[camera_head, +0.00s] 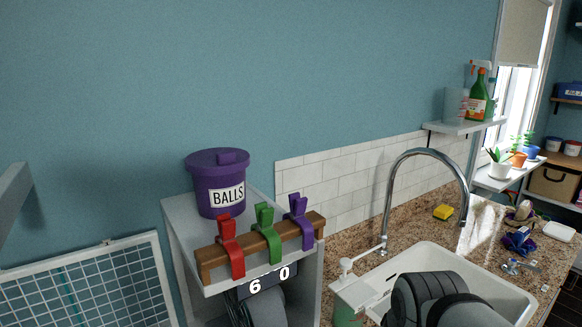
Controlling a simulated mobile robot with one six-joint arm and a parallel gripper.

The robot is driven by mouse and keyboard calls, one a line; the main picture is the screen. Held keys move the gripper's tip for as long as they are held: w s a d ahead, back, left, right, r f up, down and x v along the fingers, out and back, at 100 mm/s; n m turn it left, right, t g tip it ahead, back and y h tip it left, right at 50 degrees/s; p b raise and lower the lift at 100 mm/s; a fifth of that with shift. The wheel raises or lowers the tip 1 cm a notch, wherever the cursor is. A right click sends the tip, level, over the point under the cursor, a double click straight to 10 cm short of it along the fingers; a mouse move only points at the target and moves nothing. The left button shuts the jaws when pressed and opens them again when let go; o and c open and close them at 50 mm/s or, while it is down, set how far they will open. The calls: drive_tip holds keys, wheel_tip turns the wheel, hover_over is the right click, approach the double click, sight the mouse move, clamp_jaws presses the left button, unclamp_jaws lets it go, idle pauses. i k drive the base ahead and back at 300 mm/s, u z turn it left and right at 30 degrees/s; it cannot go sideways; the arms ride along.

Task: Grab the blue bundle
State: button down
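A small dark blue and purple bundle (518,241) lies on the granite counter at the right, beyond the sink. It is small in the picture, so its exact shape is hard to tell. A dark grey rounded part, which appears to be my arm, shows over the sink at the bottom. My gripper is not in view, and nothing shows it touching the bundle.
The white sink (512,295) and tall curved tap (462,178) stand before the bundle. A yellow sponge (443,212), small metal pieces (522,267) and a white dish (558,232) are nearby. A purple bucket (219,190) and clips stand on the left cabinet. Potted plants (501,167) line the window.

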sight(519, 242)
drive_tip(key=z, duration=1.3)
drive_tip(key=k, duration=1.25)
drive_tip(key=z, duration=0.5)
drive_tip(key=i, duration=0.85)
drive_tip(key=z, duration=0.55)
drive_tip(key=i, duration=1.65)
drive_tip(key=z, duration=0.15)
